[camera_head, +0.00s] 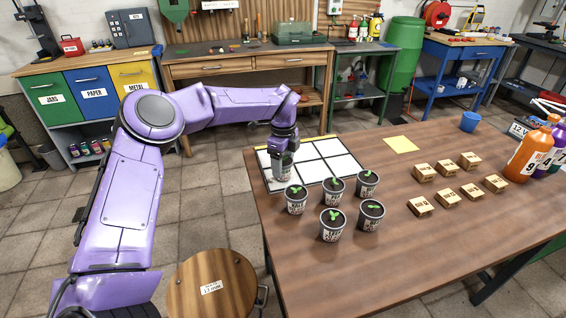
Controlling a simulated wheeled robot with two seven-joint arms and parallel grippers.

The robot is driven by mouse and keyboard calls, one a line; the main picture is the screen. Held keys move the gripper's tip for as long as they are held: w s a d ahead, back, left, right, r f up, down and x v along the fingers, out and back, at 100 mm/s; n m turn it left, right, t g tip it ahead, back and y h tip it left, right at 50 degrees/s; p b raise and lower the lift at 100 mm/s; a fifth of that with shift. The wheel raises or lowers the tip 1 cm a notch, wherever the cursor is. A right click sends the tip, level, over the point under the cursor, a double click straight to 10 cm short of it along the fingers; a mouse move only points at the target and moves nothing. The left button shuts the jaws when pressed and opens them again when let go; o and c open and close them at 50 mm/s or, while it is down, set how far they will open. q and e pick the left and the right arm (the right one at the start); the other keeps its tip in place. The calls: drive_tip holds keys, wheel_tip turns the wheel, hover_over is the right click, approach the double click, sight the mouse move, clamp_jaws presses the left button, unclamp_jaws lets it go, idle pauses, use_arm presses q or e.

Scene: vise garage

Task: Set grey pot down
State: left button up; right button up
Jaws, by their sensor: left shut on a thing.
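My left gripper (283,160) comes down over the near left part of a white gridded board (313,160) on the table. It is shut on a grey pot (283,174), which is mostly hidden by the gripper. The held pot is at the board's left cells; I cannot tell whether it touches the board. Several other grey pots with green seedlings stand upright just in front of the board, among them a left pot (296,203), a back middle pot (334,190) and a front pot (332,228). My right gripper is out of view.
Several small labelled wooden blocks (446,197) lie in two rows right of the pots. A yellow sheet (401,144), a blue cup (470,121) and an orange bottle (530,150) are farther right. A round wooden stool (212,285) stands left of the table (400,265). The table's front is clear.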

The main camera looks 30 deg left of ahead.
use_arm(q)
drive_tip(key=o, duration=1.1)
drive_tip(key=shift+f, duration=0.2)
drive_tip(key=shift+r+p, duration=0.35)
drive_tip(key=shift+r, duration=0.05)
wheel_tip(320, 180, up, 12)
drive_tip(key=shift+f+b, duration=0.15)
drive_tip(key=shift+b, duration=0.2)
